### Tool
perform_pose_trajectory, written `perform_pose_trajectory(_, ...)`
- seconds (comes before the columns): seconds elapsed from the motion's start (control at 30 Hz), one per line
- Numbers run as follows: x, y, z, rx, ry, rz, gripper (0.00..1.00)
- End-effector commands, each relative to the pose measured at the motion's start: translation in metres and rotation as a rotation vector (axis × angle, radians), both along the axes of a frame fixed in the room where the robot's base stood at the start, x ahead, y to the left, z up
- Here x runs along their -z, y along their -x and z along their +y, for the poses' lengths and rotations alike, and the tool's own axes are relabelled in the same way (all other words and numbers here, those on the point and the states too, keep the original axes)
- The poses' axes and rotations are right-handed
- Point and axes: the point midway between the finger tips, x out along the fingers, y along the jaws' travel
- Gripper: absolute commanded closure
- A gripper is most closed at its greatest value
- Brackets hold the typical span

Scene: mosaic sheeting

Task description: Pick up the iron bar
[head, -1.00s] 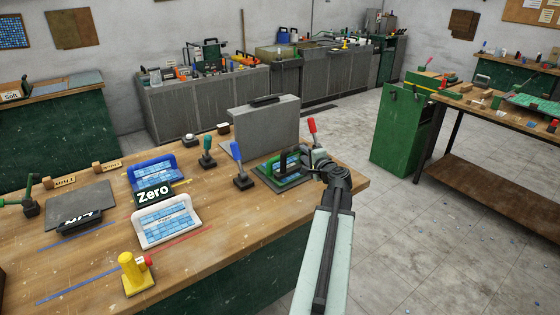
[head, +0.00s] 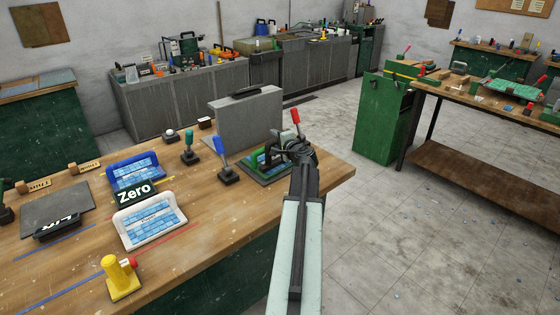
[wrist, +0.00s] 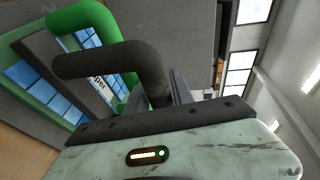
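The iron bar (wrist: 105,62) is a dark grey bent handle in the wrist view. It crosses in front of a green-framed tray with blue tiles (wrist: 32,78). One leg of the bar runs down between the fingers of my gripper (wrist: 158,92). The fingers lie close on both sides of that leg; whether they press on it cannot be told. In the head view my gripper (head: 297,148) is at the right end of the green-handled tray (head: 262,170) on the workbench. There the bar is small and partly hidden by my gripper.
A grey upright slab (head: 245,118) stands close behind the tray. A blue-handled tool (head: 224,160) and a teal-handled tool (head: 189,148) stand to its left. A red handle (head: 295,116) rises just behind my gripper. The floor (head: 380,235) on the right is open.

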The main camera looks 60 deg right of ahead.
Motion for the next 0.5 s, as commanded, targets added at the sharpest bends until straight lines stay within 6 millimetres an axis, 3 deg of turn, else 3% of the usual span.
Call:
perform_pose_trajectory(0.2, 0.0002, -0.002, -0.0017, 0.001, -0.001, 0.0, 0.71)
perform_pose_trajectory(0.3, 0.0002, -0.0018, -0.0017, 0.001, 0.0, 0.0, 0.99)
perform_pose_trajectory(0.5, 0.0003, -0.0014, -0.0018, 0.001, 0.0, 0.0, 1.0)
